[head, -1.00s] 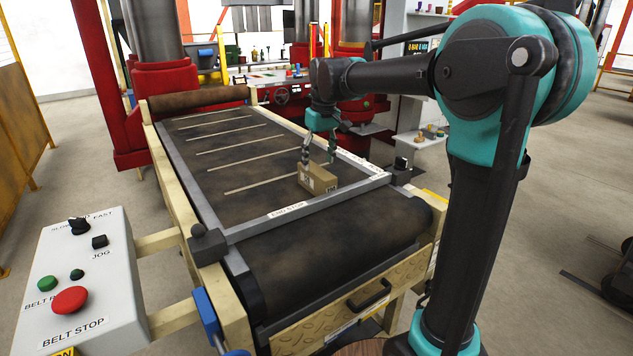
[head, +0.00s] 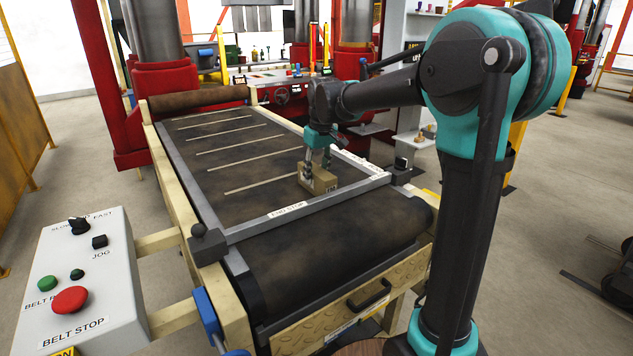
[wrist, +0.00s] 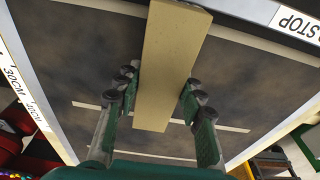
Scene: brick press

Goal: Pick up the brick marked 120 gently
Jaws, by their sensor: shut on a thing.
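The tan brick (head: 318,180) sits on the dark conveyor belt near its front right corner, close to the end stop bar. A dark mark shows on its side in the head view, too small to read for certain. My gripper (head: 317,166) is above the brick with its fingers down on both sides of it. In the wrist view the brick (wrist: 170,70) runs between the two green fingers, and my gripper (wrist: 160,100) is shut on it. The brick still appears to rest on the belt. Its underside is hidden.
The end stop bar (head: 290,211) crosses the belt in front of the brick. A control box (head: 85,280) with a red belt stop button stands at the left. Red press columns (head: 165,100) rise at the back. The belt (head: 225,150) left of the brick is clear.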

